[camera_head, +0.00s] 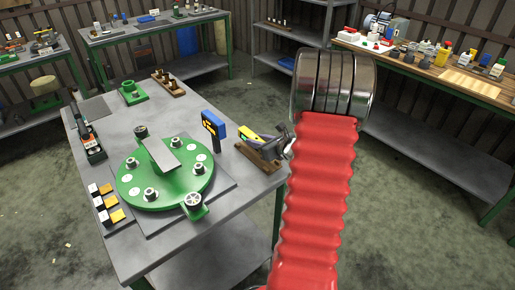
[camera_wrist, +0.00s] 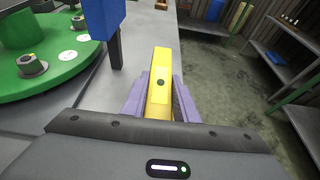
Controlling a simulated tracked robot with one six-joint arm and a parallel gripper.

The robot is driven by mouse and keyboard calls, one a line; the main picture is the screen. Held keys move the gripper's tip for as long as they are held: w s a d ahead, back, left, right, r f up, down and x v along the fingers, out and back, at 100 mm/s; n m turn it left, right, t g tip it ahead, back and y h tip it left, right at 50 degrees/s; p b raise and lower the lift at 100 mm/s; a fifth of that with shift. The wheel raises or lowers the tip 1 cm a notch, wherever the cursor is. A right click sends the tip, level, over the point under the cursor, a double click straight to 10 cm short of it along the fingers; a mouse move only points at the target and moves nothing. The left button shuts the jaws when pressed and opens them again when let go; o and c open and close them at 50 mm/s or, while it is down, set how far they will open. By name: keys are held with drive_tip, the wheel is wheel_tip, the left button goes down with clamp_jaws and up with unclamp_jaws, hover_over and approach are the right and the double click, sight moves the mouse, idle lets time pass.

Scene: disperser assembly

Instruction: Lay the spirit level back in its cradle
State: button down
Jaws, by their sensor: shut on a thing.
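The yellow spirit level (camera_head: 246,134) is at the right edge of the near table, just above the brown wooden cradle (camera_head: 256,159). In the wrist view the spirit level (camera_wrist: 160,80) points away from me between two purple fingers. My gripper (camera_wrist: 160,98) is shut on it; the gripper (camera_head: 260,137) also shows in the head view, reaching in from the right. Whether the level touches the cradle cannot be told. The cradle is hidden below the level in the wrist view.
A blue block on a dark post (camera_head: 213,130) stands close left of the level, also in the wrist view (camera_wrist: 103,18). A green round plate (camera_head: 180,195) with bolts fills the table's middle. A wooden rack (camera_head: 168,83) stands further back. The floor (camera_wrist: 225,95) lies right of the table edge.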

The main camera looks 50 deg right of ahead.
drive_tip(key=shift+f, duration=1.8)
drive_tip(key=shift+f, duration=0.1)
drive_tip(key=c, duration=1.4)
unclamp_jaws()
drive_tip(key=shift+s+r, duration=0.3)
drive_tip(key=shift+s, duration=0.2)
drive_tip(key=v, duration=1.1)
drive_tip(key=shift+a, duration=0.1)
